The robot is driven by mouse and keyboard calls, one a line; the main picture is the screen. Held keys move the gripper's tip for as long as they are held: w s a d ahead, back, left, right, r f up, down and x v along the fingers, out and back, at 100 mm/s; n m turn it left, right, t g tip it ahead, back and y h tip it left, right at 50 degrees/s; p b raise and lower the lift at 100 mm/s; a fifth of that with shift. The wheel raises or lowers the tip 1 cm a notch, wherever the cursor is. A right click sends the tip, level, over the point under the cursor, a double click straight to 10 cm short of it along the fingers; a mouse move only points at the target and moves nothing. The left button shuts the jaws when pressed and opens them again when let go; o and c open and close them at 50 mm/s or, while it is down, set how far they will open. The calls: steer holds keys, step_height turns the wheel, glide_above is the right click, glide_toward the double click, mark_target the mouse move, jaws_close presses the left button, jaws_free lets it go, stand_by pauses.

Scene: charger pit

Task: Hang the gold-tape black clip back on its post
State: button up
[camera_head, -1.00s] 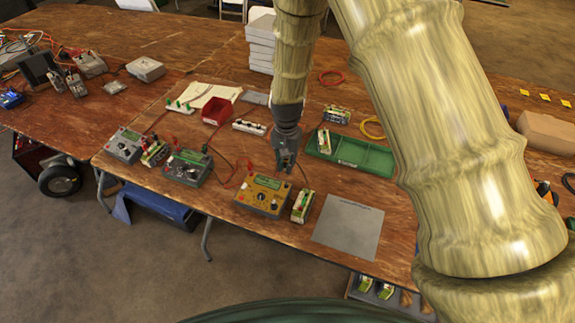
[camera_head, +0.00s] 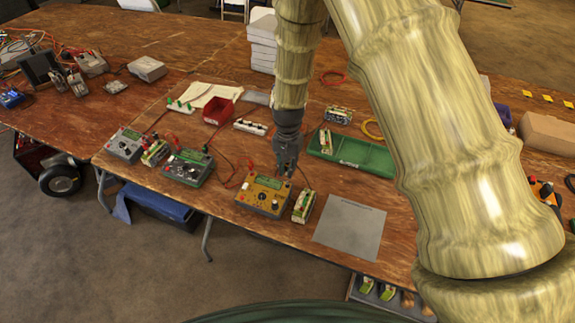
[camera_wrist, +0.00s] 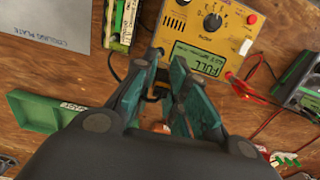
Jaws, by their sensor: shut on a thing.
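My gripper (camera_head: 286,175) points down just behind the back edge of the yellow charger (camera_head: 258,204). In the wrist view, the gripper (camera_wrist: 166,72) has its teal fingers closed around a small dark clip (camera_wrist: 157,92), mostly hidden between them. I cannot make out its gold tape. The yellow charger (camera_wrist: 206,38) shows a display reading FULL, a black knob and a red post (camera_wrist: 252,18). A dark post (camera_wrist: 246,47) shows near its display. A red lead (camera_wrist: 240,84) lies at the charger's edge. I cannot tell whether the clip touches the charger.
A battery pack (camera_head: 303,206) stands right of the charger, beside a grey cooling plate (camera_head: 349,226). A green tray (camera_head: 352,153) lies behind. A green charger (camera_head: 187,167) and a grey charger (camera_head: 126,145) stand to the left. Red leads (camera_head: 236,172) cross the table between them.

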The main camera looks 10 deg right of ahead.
steer(key=shift+f+b, duration=1)
steer(key=shift+f, duration=1.5)
steer(key=shift+f, duration=0.2)
stand_by(0.8)
steer(key=o, duration=0.9)
steer(key=shift+c, duration=0.2)
steer(key=shift+o, duration=1)
steer(key=shift+r+p, duration=0.2)
steer(key=shift+p, duration=0.15)
steer(key=shift+r+p, duration=2.25)
steer(key=shift+r, duration=1.35)
